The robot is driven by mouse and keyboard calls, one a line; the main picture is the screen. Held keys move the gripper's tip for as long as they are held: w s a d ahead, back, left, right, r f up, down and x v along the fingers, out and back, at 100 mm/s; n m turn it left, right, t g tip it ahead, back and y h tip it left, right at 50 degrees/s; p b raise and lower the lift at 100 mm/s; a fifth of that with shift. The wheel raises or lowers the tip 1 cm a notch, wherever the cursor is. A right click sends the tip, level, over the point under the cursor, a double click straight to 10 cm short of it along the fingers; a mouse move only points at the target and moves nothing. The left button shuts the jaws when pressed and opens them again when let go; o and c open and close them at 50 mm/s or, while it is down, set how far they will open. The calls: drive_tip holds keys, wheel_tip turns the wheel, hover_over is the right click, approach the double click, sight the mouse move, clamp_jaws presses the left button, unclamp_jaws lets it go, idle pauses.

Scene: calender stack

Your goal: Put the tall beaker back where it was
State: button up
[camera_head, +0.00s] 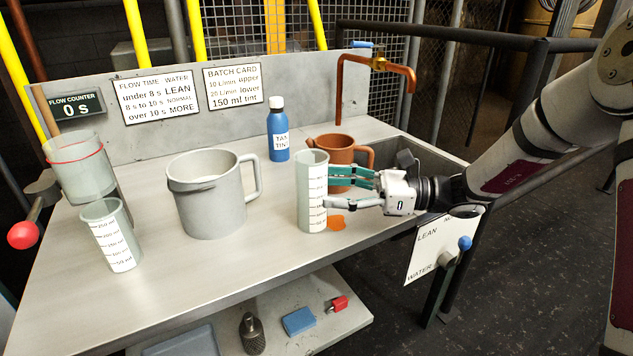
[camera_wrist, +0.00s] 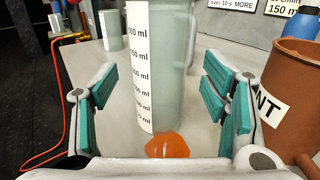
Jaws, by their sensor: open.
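The tall beaker (camera_head: 312,192) is a pale translucent cylinder with a white millilitre scale. It stands upright on the bench (camera_head: 270,262), right of the big grey jug. My gripper (camera_head: 345,190) has teal-padded fingers and is open, reaching in from the right at the beaker's side. In the wrist view the beaker (camera_wrist: 160,70) stands between and beyond the open fingers (camera_wrist: 160,100), with gaps on both sides. An orange patch (camera_head: 336,222) lies on the bench at the beaker's foot; it also shows in the wrist view (camera_wrist: 167,146).
A brown pot (camera_head: 335,150) stands close behind my gripper, and a blue tint bottle (camera_head: 278,132) behind that. The grey jug (camera_head: 210,195), a shorter beaker (camera_head: 111,235) and a cup with a red ring (camera_head: 80,165) stand to the left. The front middle bench is clear.

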drive_tip(key=d+p, duration=0.1)
drive_tip(key=d, duration=0.6)
drive_tip(key=shift+s+p, duration=0.15)
drive_tip(key=shift+p, duration=0.15)
drive_tip(key=s+r+n+g+h, duration=0.25)
drive_tip(key=s+n+h, duration=0.25)
drive_tip(key=s, duration=0.6)
drive_tip(key=s+r+n+g+h, duration=0.2)
drive_tip(key=s+r+n+h, duration=0.3)
drive_tip(key=s, duration=0.6)
drive_tip(key=s+d+f+n+t+h, duration=0.1)
drive_tip(key=s+d+n+t+h, duration=0.1)
drive_tip(key=s+d+n+h, duration=0.2)
drive_tip(key=s+d+f+n+t+h, duration=0.2)
drive_tip(key=s+d+n+h, duration=0.2)
drive_tip(key=s+d, duration=0.4)
drive_tip(key=shift+s+d+f, duration=0.2)
drive_tip(key=shift+s+f, duration=0.1)
drive_tip(key=shift+s, duration=1.4)
